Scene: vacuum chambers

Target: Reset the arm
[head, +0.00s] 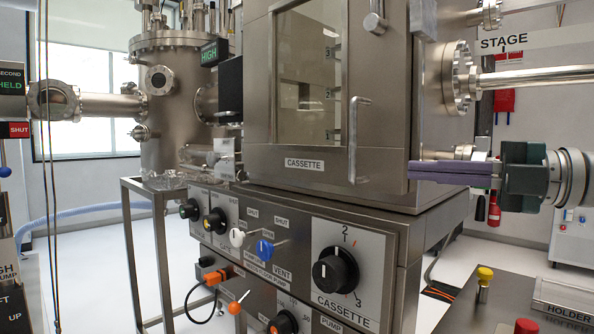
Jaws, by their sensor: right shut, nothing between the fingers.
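My right gripper (412,170) comes in from the right edge, its long purple-grey fingers pointing left and closed together with nothing between them. The fingertips are in front of the right side of the steel cassette chamber (390,120), to the right of its door handle (357,140). I cannot tell whether they touch the chamber. My left gripper is not in view.
Below the chamber is a control panel with a black cassette knob (335,273), a blue vent lever (264,248) and several other knobs. A tall steel vessel (175,105) stands at left. A desk (455,310) with yellow (485,274) and red knobs (526,326) is at lower right.

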